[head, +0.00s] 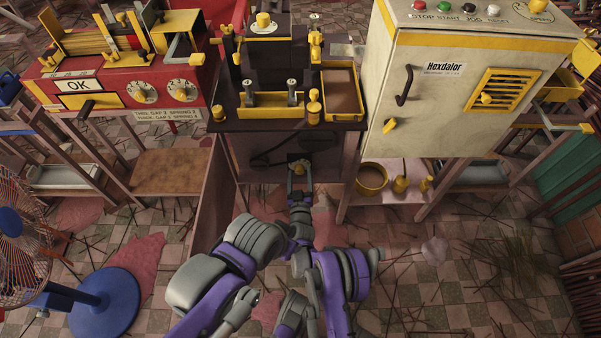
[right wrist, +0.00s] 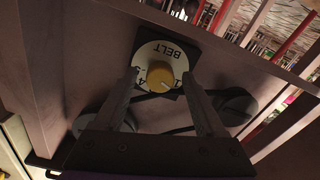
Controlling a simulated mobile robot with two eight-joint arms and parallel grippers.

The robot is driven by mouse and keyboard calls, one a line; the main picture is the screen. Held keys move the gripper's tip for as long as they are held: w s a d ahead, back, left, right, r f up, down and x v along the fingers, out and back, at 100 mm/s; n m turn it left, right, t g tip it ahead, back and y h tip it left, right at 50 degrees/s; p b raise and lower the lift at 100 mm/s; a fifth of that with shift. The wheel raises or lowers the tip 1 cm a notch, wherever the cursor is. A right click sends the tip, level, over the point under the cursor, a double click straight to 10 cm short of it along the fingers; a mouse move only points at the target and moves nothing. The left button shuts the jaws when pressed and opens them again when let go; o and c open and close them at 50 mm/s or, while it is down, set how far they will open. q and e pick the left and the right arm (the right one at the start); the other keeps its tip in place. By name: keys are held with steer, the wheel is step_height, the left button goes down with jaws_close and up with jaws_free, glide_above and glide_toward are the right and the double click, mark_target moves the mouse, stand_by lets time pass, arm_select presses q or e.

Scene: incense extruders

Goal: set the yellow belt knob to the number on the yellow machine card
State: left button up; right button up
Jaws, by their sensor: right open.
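The yellow belt knob (right wrist: 160,75) sits on a round white dial marked BELT (right wrist: 168,51), upside down in the right wrist view. Its pale line points to the lower right of that view, toward a partly hidden mark; some numbers are covered by the fingers. In the head view the knob (head: 300,167) is low on the dark machine's front. My right gripper (right wrist: 160,88) is open, its fingers on either side of the knob; contact is unclear. It also shows in the head view (head: 300,181). I cannot identify the yellow machine card. No left gripper fingers are recognizable.
A low shelf with a yellow bowl (head: 371,179) is right of my gripper. A blue fan (head: 105,303) stands lower left. Sticks litter the floor.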

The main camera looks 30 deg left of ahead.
steer(key=shift+s, duration=0.1)
steer(key=shift+c, duration=0.3)
jaws_close()
steer(key=shift+m+b, duration=1.05)
steer(key=shift+m, duration=0.45)
steer(key=shift+m+b, duration=0.9)
steer(key=shift+m, duration=1)
steer(key=shift+r, duration=0.1)
